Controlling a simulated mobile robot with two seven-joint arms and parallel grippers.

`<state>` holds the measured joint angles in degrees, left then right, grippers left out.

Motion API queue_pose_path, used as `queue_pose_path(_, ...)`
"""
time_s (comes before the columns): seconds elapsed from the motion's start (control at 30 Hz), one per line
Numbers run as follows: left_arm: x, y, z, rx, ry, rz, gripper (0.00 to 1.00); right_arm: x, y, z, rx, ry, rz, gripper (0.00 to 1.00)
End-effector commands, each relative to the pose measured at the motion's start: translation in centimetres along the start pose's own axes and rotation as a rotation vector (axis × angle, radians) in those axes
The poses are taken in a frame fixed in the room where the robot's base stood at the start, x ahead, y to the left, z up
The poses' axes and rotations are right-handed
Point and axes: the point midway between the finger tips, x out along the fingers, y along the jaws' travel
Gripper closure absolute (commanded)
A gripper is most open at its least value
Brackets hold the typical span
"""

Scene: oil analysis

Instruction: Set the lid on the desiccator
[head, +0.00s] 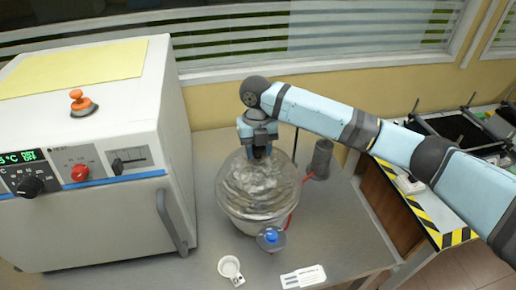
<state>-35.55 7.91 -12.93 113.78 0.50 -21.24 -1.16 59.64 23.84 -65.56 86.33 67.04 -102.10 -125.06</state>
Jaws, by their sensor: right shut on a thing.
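The desiccator (250,222) stands on the grey bench, a round glass vessel with a blue-knobbed valve (271,237) at its front. The clear domed lid (258,185) is over the desiccator's top. Whether its rim rests fully on the vessel I cannot tell. My right gripper (259,154) points down at the top of the lid and is shut on it; the fingertips and the lid's knob are partly hidden. My left gripper is not in view.
A large white oven (100,150) with a handle fills the left. A small white cup (231,268) and a white card (303,277) lie near the bench's front. A dark cylinder (320,158) stands right of the desiccator, with a red tube. A window is behind.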

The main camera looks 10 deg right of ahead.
Motion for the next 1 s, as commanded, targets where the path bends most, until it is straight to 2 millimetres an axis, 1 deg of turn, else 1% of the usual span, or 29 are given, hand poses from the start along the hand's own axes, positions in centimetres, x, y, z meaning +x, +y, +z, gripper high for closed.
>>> queue_pose_path(0.3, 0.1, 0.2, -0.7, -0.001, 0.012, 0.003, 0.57, -0.1, 0.0, 0.0, 0.0, -0.002, 0.001, 1.0)
queue_pose_path(1.0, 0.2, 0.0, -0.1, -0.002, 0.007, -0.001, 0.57, 1.0, 0.0, 0.1, 0.0, -0.001, 0.0, 1.0)
